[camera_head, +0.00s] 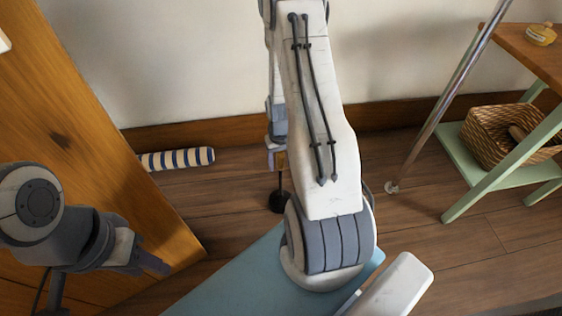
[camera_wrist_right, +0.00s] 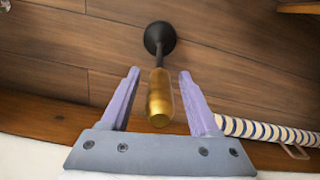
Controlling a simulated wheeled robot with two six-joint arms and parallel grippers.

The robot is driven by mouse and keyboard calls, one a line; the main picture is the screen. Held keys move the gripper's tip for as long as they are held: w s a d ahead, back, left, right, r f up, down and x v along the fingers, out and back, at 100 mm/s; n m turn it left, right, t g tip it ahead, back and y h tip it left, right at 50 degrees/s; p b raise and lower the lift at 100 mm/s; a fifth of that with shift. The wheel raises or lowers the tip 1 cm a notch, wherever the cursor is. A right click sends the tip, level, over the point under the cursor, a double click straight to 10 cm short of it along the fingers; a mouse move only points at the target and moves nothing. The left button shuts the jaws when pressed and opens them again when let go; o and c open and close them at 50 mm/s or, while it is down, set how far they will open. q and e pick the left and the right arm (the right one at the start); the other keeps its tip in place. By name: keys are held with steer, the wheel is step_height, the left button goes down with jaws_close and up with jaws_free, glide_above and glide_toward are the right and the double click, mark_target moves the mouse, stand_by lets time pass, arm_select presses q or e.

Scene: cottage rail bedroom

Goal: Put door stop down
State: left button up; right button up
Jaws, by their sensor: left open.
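The door stop has a black round base (camera_head: 279,202), a thin dark rod and a brass handle (camera_wrist_right: 160,98). It appears to stand upright on the wooden floor near the wall. My right gripper (camera_wrist_right: 160,74) is open around the brass handle, with a visible gap on each side. In the head view the right gripper (camera_head: 276,150) is partly hidden by my arm. My left gripper (camera_head: 158,267) is at the lower left, beside the wooden door, away from the door stop.
A wooden door (camera_head: 75,130) stands open at the left. A striped draught roll (camera_head: 178,159) lies along the skirting board. A green shelf table (camera_head: 482,180) with a wicker basket (camera_head: 490,135) is at the right, and a metal pole (camera_head: 445,100) stands left of it. Floor between is clear.

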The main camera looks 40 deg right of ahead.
step_height(320, 180, up, 12)
steer(key=p, duration=0.7)
steer(key=shift+r, duration=0.15)
steer(key=a+r+n, duration=0.3)
steer(key=a+r, duration=0.3)
steer(key=a, duration=0.3)
steer(key=a+r+n, duration=0.2)
steer(key=a+r, duration=0.4)
steer(key=a, duration=0.3)
steer(key=s+a+r+n, duration=0.3)
steer(key=s+a, duration=0.3)
steer(key=s, duration=0.2)
steer(key=s+a+r+n+y, duration=0.1)
steer(key=s+a+r+n, duration=0.3)
steer(key=s, duration=0.4)
steer(key=a+r, duration=0.1)
steer(key=a, duration=0.1)
steer(key=shift+s+a+r, duration=0.15)
steer(key=shift+a+r, duration=0.05)
steer(key=shift+a, duration=0.2)
